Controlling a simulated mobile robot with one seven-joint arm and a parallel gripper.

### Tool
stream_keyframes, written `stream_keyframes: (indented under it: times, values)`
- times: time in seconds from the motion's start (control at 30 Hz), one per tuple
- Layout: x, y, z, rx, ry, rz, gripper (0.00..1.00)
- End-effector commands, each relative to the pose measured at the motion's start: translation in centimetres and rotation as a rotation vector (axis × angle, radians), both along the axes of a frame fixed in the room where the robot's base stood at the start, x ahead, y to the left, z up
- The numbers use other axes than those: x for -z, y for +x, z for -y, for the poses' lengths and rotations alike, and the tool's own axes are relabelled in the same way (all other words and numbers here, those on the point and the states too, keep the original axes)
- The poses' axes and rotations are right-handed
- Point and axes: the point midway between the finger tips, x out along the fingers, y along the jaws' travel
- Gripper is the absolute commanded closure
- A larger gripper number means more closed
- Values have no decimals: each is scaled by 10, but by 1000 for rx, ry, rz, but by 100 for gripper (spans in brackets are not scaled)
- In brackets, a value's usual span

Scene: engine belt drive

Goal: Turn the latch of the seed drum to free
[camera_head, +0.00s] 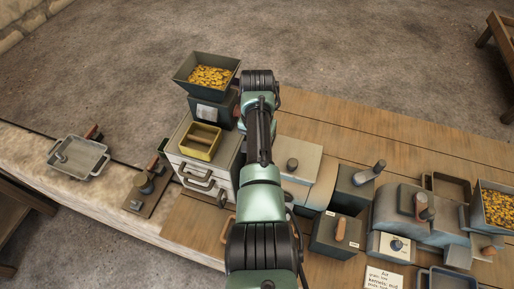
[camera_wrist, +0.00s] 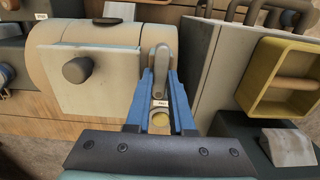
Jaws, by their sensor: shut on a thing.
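The seed drum is a cream rounded housing (camera_wrist: 48,42) with a pale flat plate and a dark round knob (camera_wrist: 77,70); in the head view its plate and knob (camera_head: 292,164) show just right of my arm. The latch (camera_wrist: 162,50) is a grey lever with a rounded end at the drum's right side in the wrist view. My gripper (camera_wrist: 162,76) has its blue fingers closed on either side of the latch's lower part. A small label (camera_wrist: 160,103), too small to read, and a yellowish round spot show between the fingers. In the head view my arm hides the latch and my fingertips.
A grey drawer cabinet (camera_head: 215,175) with a yellow tray (camera_head: 201,141) on top stands close to my gripper on the right in the wrist view. A hopper of yellow kernels (camera_head: 207,76) stands behind it. Dark boxes with levers (camera_head: 336,234) crowd the bench's right side.

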Motion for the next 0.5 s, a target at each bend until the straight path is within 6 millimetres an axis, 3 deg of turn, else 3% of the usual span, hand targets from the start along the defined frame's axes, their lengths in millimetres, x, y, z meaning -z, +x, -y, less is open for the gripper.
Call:
stream_keyframes:
  times: [0.4, 0.43, 0.5]
  values:
    - [-2, 2, 0, 9, 0, 6, 100]
    - [-2, 2, 0, 9, 0, 6, 73]
    - [-2, 2, 0, 8, 0, 5, 61]
